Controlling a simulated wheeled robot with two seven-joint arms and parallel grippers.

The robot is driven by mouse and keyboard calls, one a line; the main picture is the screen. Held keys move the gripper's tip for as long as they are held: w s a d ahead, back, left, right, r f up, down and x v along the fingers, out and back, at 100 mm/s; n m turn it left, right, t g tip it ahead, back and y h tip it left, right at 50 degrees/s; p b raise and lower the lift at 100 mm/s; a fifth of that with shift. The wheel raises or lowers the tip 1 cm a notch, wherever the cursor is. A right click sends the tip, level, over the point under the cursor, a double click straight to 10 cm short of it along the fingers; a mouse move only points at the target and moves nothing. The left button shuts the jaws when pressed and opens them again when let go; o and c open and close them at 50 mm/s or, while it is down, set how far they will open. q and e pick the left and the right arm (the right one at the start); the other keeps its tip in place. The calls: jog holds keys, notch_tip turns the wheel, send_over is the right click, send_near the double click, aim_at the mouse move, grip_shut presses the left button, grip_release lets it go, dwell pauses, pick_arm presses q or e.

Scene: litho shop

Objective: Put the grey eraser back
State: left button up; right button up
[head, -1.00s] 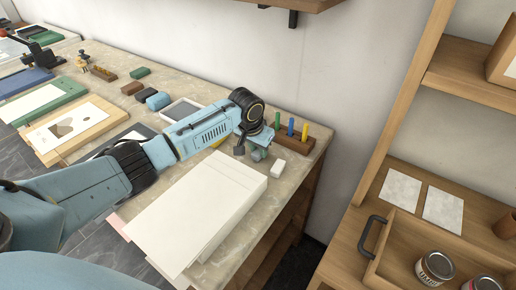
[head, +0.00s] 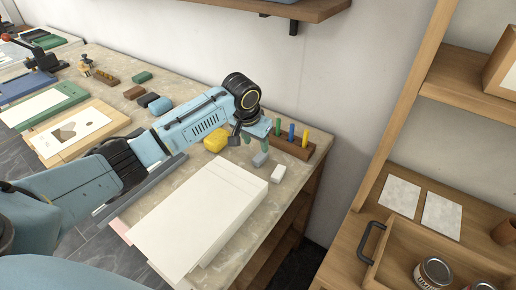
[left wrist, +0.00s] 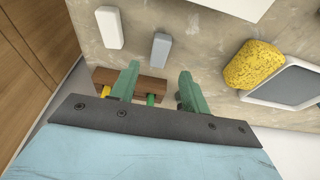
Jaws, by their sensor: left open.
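The grey eraser (head: 260,159) lies on the stone-topped bench, between the stack of white paper and the wooden crayon holder. It also shows in the left wrist view (left wrist: 160,49), lying just beyond my fingertips. My left gripper (head: 258,142) is open and empty, with its green fingers apart; in the left wrist view the gap between them (left wrist: 159,82) faces the grey eraser without enclosing it. A white eraser (head: 277,173) lies beside the grey one, apart from it. My right gripper is not in view.
The wooden holder (head: 313,149) with coloured crayons stands close behind my left gripper. The paper stack (head: 200,215) fills the bench front. Wooden shelving (head: 405,110) stands right.

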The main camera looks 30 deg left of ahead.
pick_arm(q)
jog(key=v, duration=0.5)
jog(key=shift+r, duration=0.1)
jog(key=shift+p, duration=0.35)
dwell(3.0)
